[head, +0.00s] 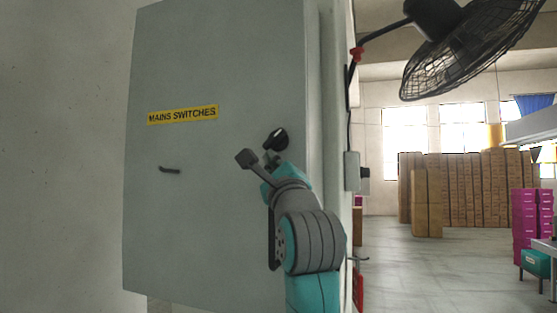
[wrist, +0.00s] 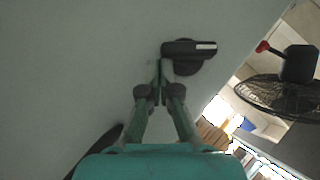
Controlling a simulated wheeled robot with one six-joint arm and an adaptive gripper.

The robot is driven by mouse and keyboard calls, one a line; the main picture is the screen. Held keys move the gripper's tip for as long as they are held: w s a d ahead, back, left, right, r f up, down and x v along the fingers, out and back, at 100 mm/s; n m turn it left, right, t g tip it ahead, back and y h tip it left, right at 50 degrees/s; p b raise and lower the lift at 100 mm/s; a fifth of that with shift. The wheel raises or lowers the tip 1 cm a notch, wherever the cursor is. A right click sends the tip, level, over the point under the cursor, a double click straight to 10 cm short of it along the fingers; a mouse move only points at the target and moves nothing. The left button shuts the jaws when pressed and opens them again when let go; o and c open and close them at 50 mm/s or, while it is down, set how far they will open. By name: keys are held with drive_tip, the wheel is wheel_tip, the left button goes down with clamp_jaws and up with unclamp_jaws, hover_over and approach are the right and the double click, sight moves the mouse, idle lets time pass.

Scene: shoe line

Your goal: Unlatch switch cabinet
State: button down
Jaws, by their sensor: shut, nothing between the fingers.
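The grey switch cabinet (head: 215,210) has its door closed, with a yellow "MAINS SWITCHES" label (head: 182,115). A small dark handle (head: 170,170) sits on the door at the left. A black rotary latch (head: 277,139) is near the door's right edge; in the wrist view the latch (wrist: 189,50) lies roughly horizontal with a white mark on it. My gripper (wrist: 158,66) is shut and empty, its tips just below the left end of the latch. I cannot tell whether they touch it. In the head view my gripper (head: 272,158) is partly hidden by my wrist.
A small grey box (head: 351,171) is on the wall right of the cabinet. Stacked brown cartons (head: 465,188) and magenta boxes (head: 524,225) stand farther back. The floor between is clear.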

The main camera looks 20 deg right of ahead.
drive_tip(key=shift+w+a, duration=0.2)
drive_tip(key=shift+a, duration=0.05)
drive_tip(key=shift+w+a+r+m+t+h, duration=0.15)
drive_tip(key=shift+a+m+h, duration=0.1)
drive_tip(key=shift+m+h, duration=0.35)
drive_tip(key=shift+w+a+r+m+t+h, duration=0.1)
drive_tip(key=shift+w+a+m+t+h, duration=0.1)
drive_tip(key=shift+m+h, duration=0.35)
drive_tip(key=shift+d+f, duration=0.1)
drive_tip(key=shift+f, duration=0.4)
drive_tip(key=s+a+f, duration=0.2)
drive_tip(key=s+f, duration=0.5)
drive_tip(key=f, duration=0.3)
drive_tip(key=shift+s, duration=0.25)
